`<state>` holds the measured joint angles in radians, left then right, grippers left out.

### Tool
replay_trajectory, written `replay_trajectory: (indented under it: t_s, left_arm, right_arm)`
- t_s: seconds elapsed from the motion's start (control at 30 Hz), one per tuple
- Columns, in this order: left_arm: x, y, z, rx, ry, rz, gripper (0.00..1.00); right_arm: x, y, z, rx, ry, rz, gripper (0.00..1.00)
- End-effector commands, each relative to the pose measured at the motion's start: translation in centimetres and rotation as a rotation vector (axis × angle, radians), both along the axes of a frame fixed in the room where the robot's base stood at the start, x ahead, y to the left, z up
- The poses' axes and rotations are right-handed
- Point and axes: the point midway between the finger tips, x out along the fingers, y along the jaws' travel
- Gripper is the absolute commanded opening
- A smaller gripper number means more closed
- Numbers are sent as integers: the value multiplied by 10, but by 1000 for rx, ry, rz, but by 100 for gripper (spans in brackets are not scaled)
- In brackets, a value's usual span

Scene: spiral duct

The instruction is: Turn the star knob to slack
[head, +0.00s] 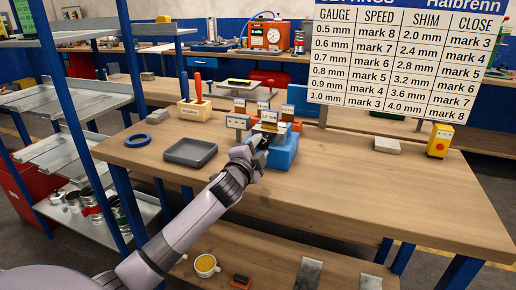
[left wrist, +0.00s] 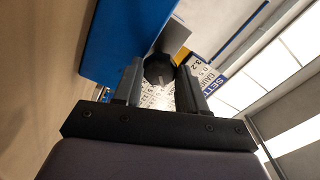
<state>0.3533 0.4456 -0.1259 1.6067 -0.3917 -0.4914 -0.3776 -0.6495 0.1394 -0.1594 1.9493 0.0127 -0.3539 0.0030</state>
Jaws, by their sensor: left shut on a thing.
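The star knob (left wrist: 158,68) is a dark, lobed knob on the side of a blue machine (head: 284,154), which also fills the upper part of the left wrist view (left wrist: 122,38). My left gripper (head: 259,143) reaches the machine's front left side. In the left wrist view its two fingers (left wrist: 160,84) stand on either side of the knob, shut on it. The gripper hides the knob in the head view, and no slack mark is readable. My right gripper is in neither view.
A grey tray (head: 190,153), a blue ring (head: 138,140) and a holder with screwdrivers (head: 194,108) lie left of the machine. A yellow box with a red button (head: 438,141) stands at right. A settings chart (head: 398,58) hangs above. The bench front right is clear.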

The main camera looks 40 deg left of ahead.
Motion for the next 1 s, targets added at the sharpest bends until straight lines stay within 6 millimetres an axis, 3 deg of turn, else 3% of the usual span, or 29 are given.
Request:
replay_trajectory:
  t_s: [0.5, 1.0]
  left_arm:
    - [0, 0, -1, -392, -92, 1, 11]
    - [0, -1, -2, -504, -119, 1, 11]
  right_arm:
    - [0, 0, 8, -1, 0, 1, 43]
    - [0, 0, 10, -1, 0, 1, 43]
